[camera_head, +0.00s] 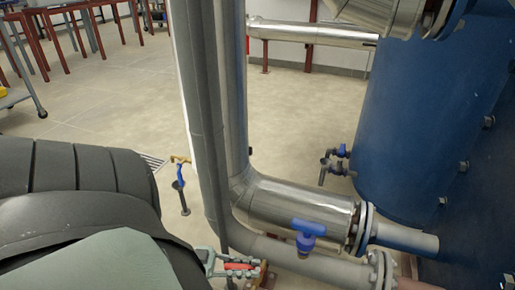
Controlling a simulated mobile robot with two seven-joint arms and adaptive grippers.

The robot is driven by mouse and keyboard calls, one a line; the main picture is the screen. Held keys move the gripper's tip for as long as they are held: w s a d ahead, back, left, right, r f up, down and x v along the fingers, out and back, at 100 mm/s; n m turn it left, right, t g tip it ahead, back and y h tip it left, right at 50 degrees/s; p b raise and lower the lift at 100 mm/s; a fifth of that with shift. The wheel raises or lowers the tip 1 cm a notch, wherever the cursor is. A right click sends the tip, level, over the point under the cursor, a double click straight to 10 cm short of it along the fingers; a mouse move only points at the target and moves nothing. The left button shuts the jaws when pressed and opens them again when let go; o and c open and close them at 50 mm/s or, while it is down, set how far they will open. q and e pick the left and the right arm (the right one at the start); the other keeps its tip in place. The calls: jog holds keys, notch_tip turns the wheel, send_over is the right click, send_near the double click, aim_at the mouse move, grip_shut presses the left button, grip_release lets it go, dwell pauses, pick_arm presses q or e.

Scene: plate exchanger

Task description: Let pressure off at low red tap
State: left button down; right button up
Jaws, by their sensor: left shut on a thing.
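The low red tap (240,266) shows as a small red handle near the bottom of the head view, under the lower grey pipe. My left gripper (222,264) comes in from the left and is shut on the red tap's handle. Its grey fingers are partly hidden behind my own arm, and the valve body below the handle is hard to make out. My right gripper is not in view.
Vertical pipes (208,110) rise close by. A blue tank (405,130) fills the right. Open floor (110,100) lies beyond.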

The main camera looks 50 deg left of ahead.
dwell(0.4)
pick_arm(q)
jog(key=c, duration=1.4)
grip_release()
jog(key=v, duration=1.2)
jog(key=shift+w+a, duration=0.15)
jog(key=shift+w, duration=0.05)
